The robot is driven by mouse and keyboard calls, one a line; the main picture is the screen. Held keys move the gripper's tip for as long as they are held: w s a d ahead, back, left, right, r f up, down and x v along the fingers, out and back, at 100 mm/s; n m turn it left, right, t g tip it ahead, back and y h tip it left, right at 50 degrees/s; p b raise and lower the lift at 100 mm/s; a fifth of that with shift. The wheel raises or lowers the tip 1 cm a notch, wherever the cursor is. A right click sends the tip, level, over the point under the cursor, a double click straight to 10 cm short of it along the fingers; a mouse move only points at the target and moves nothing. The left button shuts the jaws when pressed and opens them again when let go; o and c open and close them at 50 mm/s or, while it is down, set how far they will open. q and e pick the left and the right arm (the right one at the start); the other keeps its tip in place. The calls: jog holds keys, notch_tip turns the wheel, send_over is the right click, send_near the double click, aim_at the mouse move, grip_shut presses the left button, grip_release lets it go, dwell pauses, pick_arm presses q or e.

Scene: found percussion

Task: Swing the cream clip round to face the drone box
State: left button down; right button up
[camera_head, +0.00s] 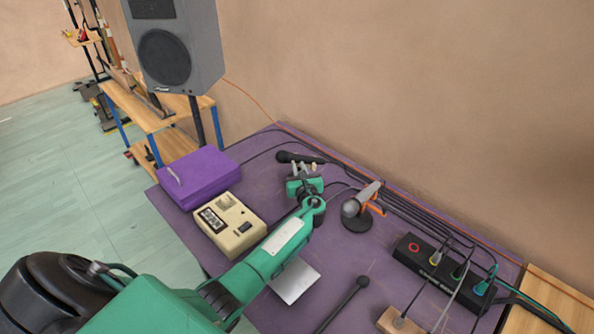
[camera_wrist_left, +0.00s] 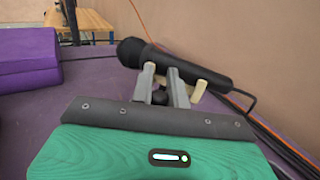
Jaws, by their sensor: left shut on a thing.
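My left gripper (camera_head: 306,168) is at the back of the purple table, close to a black microphone (camera_head: 293,157). The fingers hide much of the clip. A cream box with panels (camera_head: 230,223), probably the drone box, sits to the left and nearer. My right gripper is not in view.
A purple case (camera_head: 198,175) stands behind the cream box. A grey microphone in an orange clip (camera_head: 362,199) stands right of my gripper. A black box with plugged cables (camera_head: 430,262) is further right. A white card (camera_head: 294,281) lies near my forearm; cables run along the back edge.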

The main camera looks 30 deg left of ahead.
pick_arm(q)
jog(key=shift+d+n+g+y, duration=0.15)
jog(key=shift+n+g+y, duration=0.15)
jog(key=shift+g, duration=0.1)
dwell(0.3)
jog(key=c, duration=1.6)
grip_release()
jog(key=shift+c, duration=0.2)
jog(key=shift+d, duration=0.1)
jog(key=b+v, duration=0.2)
jog(key=v, duration=1.1)
jog(key=shift+s+d, duration=0.2)
jog(key=shift+s, duration=0.1)
